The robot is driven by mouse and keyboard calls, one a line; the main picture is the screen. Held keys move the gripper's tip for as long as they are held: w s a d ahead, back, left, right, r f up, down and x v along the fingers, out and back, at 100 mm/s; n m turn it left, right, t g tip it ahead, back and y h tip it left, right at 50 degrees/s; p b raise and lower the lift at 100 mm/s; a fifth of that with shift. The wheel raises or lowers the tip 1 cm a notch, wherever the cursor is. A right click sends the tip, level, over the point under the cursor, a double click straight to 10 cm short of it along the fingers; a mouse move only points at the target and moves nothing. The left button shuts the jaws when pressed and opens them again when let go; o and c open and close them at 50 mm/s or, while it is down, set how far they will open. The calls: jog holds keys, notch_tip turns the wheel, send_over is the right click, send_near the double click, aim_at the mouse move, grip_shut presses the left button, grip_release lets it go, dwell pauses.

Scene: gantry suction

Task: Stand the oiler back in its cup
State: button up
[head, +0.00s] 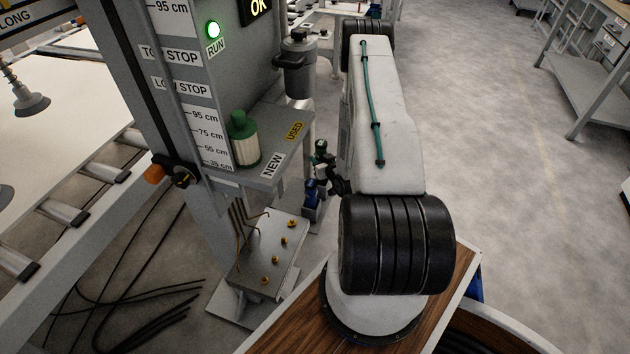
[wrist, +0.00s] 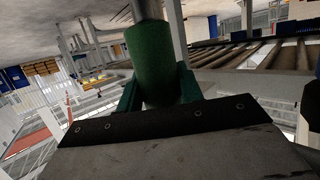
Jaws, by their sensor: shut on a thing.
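My gripper (head: 327,168) is low beside the grey machine column, partly hidden by my arm in the head view. In the wrist view its green fingers (wrist: 186,82) are shut on a green cylinder (wrist: 150,62), which I take to be the oiler. A grey stem appears in line with its top end. In the head view a small dark green piece (head: 321,147) shows at the gripper. A small blue object (head: 311,187) is just below it, close by; whether they touch cannot be told. I cannot clearly make out the oiler's cup.
A shelf marked NEW and USED (head: 285,150) juts from the column, carrying a white cartridge with green cap (head: 243,138). A grey canister (head: 298,70) hangs behind. A plate with brass fittings (head: 270,258) lies below the shelf. Open floor (head: 480,130) is at right.

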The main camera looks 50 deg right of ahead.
jog(key=shift+d+f, duration=0.1)
jog(key=shift+f, duration=3.85)
jog(key=shift+s, duration=0.1)
jog(key=o, duration=1.2)
jog(key=shift+f, duration=0.15)
jog(key=shift+r, duration=0.2)
jog(key=v, duration=1.2)
